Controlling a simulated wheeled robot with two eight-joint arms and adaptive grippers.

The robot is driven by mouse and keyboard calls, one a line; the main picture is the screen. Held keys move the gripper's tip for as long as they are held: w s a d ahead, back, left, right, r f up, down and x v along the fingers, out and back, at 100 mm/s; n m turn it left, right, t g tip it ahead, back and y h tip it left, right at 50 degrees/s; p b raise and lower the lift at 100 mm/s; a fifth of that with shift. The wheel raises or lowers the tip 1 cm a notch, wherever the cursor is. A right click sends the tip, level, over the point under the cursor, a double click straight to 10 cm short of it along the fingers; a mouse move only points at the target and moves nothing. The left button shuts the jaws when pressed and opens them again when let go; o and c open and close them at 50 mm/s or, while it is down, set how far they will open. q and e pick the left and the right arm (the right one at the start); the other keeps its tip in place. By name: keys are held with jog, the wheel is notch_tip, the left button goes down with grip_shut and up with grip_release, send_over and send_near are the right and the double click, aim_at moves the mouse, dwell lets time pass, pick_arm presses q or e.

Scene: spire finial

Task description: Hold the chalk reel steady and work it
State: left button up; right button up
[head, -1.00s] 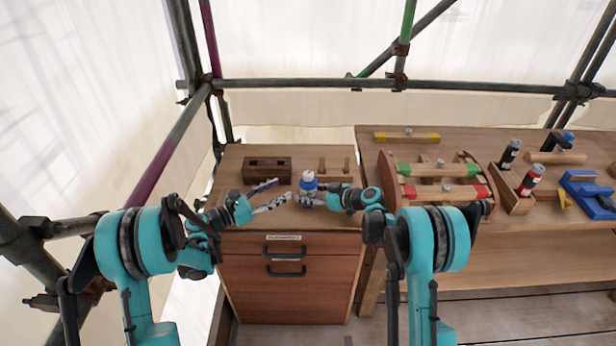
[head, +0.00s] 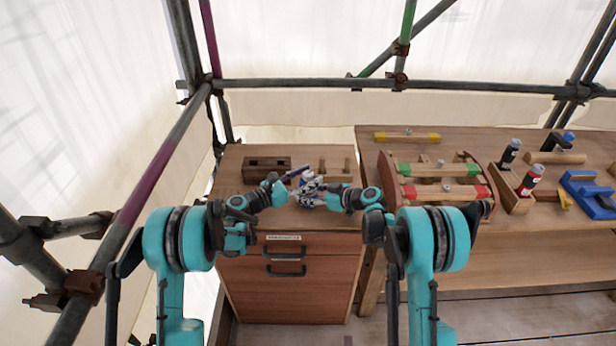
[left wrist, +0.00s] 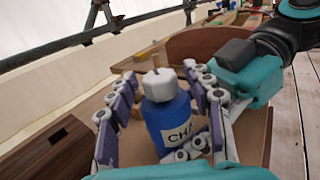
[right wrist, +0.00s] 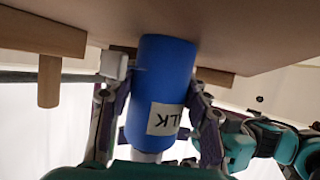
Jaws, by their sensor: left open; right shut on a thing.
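The chalk reel (left wrist: 170,122) is a blue bottle-shaped body with a white cap and a white label, standing upright on the cabinet top. My right gripper (right wrist: 152,90) is shut on it, one finger on each side of the blue body in the right wrist view (right wrist: 165,82). My left gripper (head: 298,179) is open, its fingers on either side of the cap and upper body in the left wrist view. I cannot tell whether those fingers touch it. In the head view the fingers hide most of the reel.
A dark wooden block with slots (head: 266,169) stands behind left on the cabinet top (head: 236,196). Wooden pegs (head: 335,167) stand behind the reel. The workbench (head: 470,138) at right holds a curved wooden frame (head: 440,180), dark and red bottles and a blue tool (head: 585,192).

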pick_arm(q)
jog(key=shift+c, duration=0.3)
grip_shut()
jog(key=shift+w+m+g, duration=0.1)
jog(key=shift+m+g, duration=0.2)
jog(key=shift+g, duration=0.1)
jog(key=m+g+h, duration=0.2)
jog(key=g, duration=0.1)
jog(key=shift+m+g, duration=0.3)
jog(key=shift+m+g+h, duration=0.35)
jog(key=shift+m+g, duration=0.75)
jog(key=shift+g, duration=0.6)
jog(key=shift+m+g+h, duration=0.35)
jog(key=shift+m+g, duration=0.75)
jog(key=shift+g, duration=0.9)
